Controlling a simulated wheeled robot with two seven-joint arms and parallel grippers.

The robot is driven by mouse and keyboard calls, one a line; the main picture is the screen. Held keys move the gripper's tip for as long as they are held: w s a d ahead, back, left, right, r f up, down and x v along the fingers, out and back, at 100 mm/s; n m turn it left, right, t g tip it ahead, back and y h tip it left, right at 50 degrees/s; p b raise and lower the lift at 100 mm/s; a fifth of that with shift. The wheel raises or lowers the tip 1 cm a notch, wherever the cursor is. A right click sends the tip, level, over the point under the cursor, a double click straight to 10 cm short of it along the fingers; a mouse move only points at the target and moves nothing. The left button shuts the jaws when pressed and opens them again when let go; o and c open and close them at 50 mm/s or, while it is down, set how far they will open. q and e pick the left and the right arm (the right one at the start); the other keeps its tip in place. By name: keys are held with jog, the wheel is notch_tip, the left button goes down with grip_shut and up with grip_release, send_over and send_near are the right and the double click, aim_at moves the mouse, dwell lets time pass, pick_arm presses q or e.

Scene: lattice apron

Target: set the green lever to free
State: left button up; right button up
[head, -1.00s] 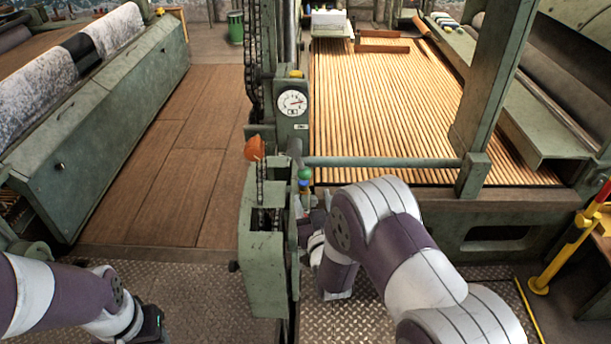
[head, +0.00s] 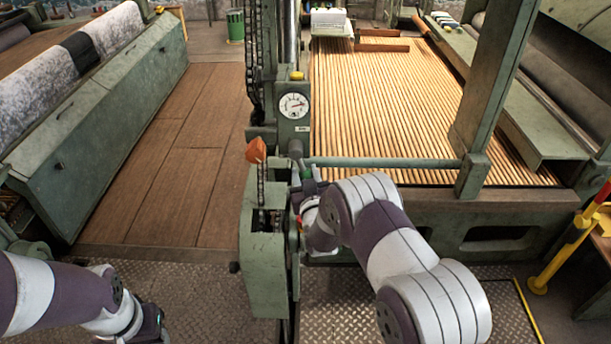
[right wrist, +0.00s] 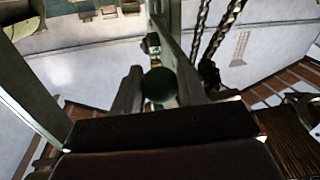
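The green lever's round knob (head: 306,172) shows in the head view at the right side of the green machine post, partly covered by my right gripper (head: 309,187). In the right wrist view the dark green knob (right wrist: 159,85) sits between the two fingers of my right gripper (right wrist: 160,92), with little or no gap on either side. I cannot tell whether the fingers press on it. The lever's shaft and any position marks are hidden. My left gripper (head: 158,318) is low at the left, away from the lever, and its fingers are not clear.
A dial gauge (head: 293,105) stands behind, and a horizontal green bar (head: 385,162) runs right. Hanging chains (right wrist: 222,30) are close in the wrist view.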

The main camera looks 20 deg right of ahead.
grip_shut()
jog(key=shift+d, duration=0.1)
jog(key=s+d+r+n+g+h+p, duration=0.1)
jog(key=d+r+n+p, duration=0.3)
jog(key=r+n, duration=0.4)
jog(key=shift+s+d+n+g+h+p, duration=0.3)
jog(key=shift+d+n+g+h, duration=0.35)
jog(key=shift+n, duration=1.95)
jog(key=shift+w+a, duration=0.1)
jog(key=shift+a, duration=0.1)
jog(key=o, duration=1.1)
grip_release()
jog(key=shift+d, duration=0.1)
